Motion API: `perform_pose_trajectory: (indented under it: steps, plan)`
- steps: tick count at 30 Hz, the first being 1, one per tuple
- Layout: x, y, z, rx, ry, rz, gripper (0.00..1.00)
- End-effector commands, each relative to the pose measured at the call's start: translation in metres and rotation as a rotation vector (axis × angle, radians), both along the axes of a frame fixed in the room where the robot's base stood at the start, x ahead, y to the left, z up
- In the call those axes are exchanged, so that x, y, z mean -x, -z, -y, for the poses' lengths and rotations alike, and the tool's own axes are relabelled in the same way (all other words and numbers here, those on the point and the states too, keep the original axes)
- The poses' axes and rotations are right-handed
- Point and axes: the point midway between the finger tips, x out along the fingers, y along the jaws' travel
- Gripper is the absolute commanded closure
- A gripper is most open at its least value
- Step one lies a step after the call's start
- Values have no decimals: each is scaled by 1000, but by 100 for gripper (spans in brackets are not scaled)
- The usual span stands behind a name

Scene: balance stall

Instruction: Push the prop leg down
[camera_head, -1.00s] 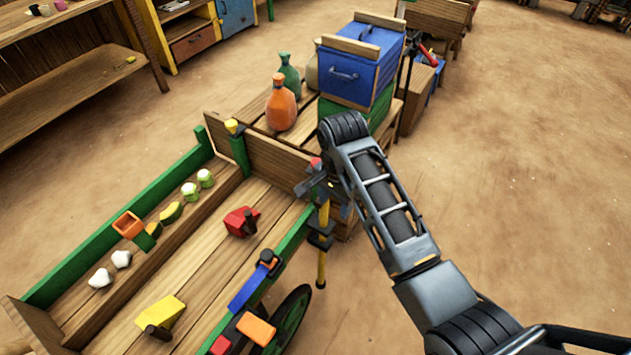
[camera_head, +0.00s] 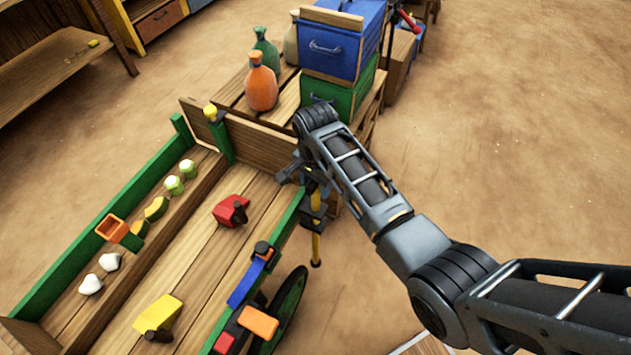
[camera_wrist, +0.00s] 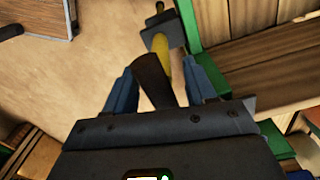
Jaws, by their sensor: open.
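The prop leg (camera_head: 316,248) is a yellow pole in a dark bracket (camera_head: 313,208) at the cart's corner, upright beside the green side rail. Its foot shows near the ground by the wheel; its top is hidden behind my gripper (camera_head: 294,170). My gripper is over the top of the leg, pointing down. In the wrist view the open blue fingers (camera_wrist: 163,75) stand on either side of a dark brown tapered piece, with the yellow pole (camera_wrist: 163,70) and bracket (camera_wrist: 160,42) beyond it. I cannot tell whether the fingers touch it.
The wooden cart (camera_head: 195,265) holds a red block (camera_head: 231,210), a yellow block (camera_head: 160,312) and small pieces. A crate table with an orange bottle (camera_head: 261,88) and blue box (camera_head: 340,45) stands close behind my gripper. Open sandy floor lies right.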

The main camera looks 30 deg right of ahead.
Motion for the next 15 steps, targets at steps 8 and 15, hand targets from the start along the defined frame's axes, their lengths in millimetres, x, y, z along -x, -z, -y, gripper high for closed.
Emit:
perform_pose_trajectory:
  steps: [8,15]
  plan:
    - [0,1,0,0,0,0,46]
    - [0,1,0,0,0,0,69]
